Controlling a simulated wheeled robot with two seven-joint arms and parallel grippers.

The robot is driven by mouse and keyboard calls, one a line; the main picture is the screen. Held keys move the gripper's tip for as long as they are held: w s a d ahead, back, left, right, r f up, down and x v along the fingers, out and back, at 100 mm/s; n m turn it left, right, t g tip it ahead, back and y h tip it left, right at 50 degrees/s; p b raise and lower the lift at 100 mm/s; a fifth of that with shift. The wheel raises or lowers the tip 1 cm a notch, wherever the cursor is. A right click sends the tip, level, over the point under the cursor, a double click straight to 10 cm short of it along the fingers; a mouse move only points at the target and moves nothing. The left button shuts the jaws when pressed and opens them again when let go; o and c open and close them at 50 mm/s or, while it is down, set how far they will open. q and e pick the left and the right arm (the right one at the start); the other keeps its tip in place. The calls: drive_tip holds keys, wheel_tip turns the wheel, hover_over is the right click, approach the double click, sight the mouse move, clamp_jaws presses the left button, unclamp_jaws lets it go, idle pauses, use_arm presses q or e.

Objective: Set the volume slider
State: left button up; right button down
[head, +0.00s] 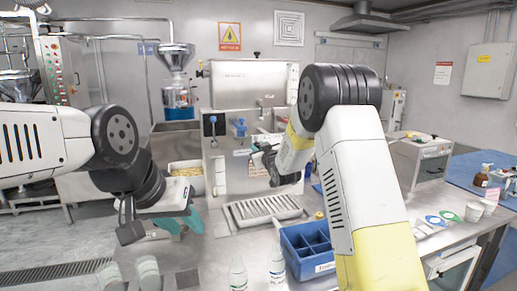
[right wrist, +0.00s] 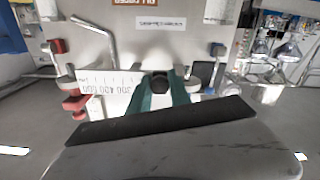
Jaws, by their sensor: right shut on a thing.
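The grinder machine (head: 250,90) is a steel box at the middle of the head view. In the right wrist view, its white volume scale (right wrist: 105,87) shows upside-down numbers on the front panel. The black slider knob (right wrist: 160,83) sits at one end of the visible scale. My right gripper (right wrist: 165,92) has its teal fingers on either side of this knob and is shut on it. In the head view the right gripper (head: 265,162) is at the machine's front, and the arm partly hides the panel. My left gripper (head: 181,222) is open and empty above the table at the left.
A slotted drip tray (head: 232,217) lies below the machine front. A blue divided bin (head: 297,262) and two white bottles (head: 238,274) (head: 276,270) stand at the front. A yellowish-filled container (head: 184,167) stands left of the machine.

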idle(0.7)
drive_tip(key=shift+w+d, duration=0.2)
drive_tip(key=shift+d, duration=0.55)
drive_tip(key=c, duration=1.2)
unclamp_jaws()
drive_tip(key=v, duration=0.7)
drive_tip(key=shift+s, duration=0.35)
